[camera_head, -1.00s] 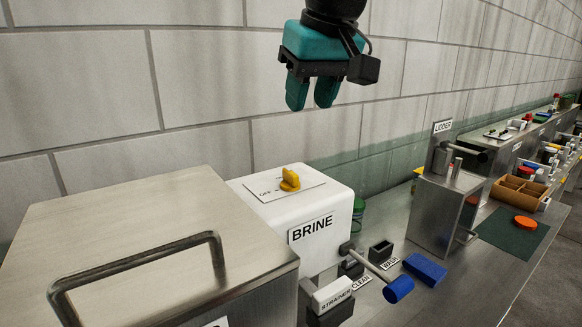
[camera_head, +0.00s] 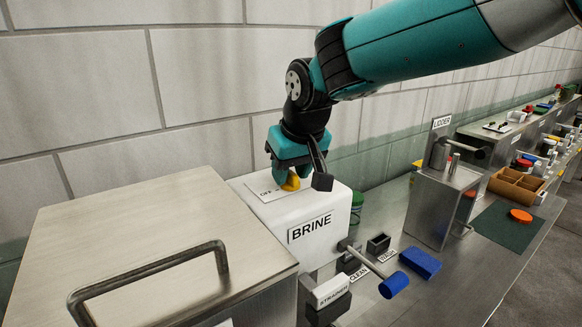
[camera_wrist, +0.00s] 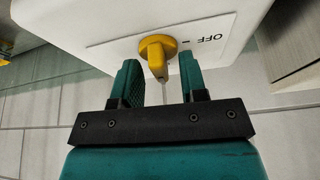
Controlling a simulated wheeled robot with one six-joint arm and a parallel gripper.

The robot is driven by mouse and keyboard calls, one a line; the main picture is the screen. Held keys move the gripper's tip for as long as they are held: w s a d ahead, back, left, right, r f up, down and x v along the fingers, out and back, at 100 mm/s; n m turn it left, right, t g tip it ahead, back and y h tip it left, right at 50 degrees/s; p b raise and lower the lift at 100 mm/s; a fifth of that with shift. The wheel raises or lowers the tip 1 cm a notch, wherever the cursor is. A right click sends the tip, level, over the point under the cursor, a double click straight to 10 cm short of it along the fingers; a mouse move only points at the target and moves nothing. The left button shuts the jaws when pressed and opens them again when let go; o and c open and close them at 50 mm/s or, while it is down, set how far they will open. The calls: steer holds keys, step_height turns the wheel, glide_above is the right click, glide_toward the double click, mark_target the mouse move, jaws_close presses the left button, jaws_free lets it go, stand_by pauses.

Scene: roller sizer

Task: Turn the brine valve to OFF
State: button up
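The brine valve is a yellow knob (camera_head: 291,183) on a white plate on top of the white box labelled BRINE (camera_head: 345,207). In the wrist view the knob (camera_wrist: 157,53) has a handle pointing down the picture, toward my gripper, while the OFF mark lies to its right. My gripper (camera_wrist: 160,75) is open, with one teal finger on each side of the handle and a gap showing on both sides. In the head view my gripper (camera_head: 285,177) is low over the box top and partly hides the knob and plate.
A steel box with a bar handle (camera_head: 150,275) stands at left, close to the brine box. A blue-ended lever (camera_head: 393,285), a blue block (camera_head: 420,262) and the lidder (camera_head: 440,205) stand to the right. A block wall runs behind.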

jaws_close()
steer(key=shift+n, duration=0.4)
steer(key=n+g+y, duration=0.1)
steer(key=n, duration=0.2)
steer(key=shift+w+n, duration=0.1)
steer(key=shift+n, duration=0.3)
steer(key=n, duration=0.2)
steer(key=n+g+y, duration=0.1)
steer(key=n, duration=0.1)
steer(key=shift+r+n+g+p, duration=0.1)
steer(key=shift+n+g+p, duration=0.2)
steer(key=shift+p, duration=0.1)
steer(key=n+g+p, duration=0.1)
steer(key=n, duration=0.3)
steer(key=shift+w+g+p, duration=0.1)
steer(key=shift+g+p, duration=0.3)
steer(key=shift+n+g+p, duration=0.7)
steer(key=shift+n+p, duration=0.45)
steer(key=shift+n, duration=1.25)
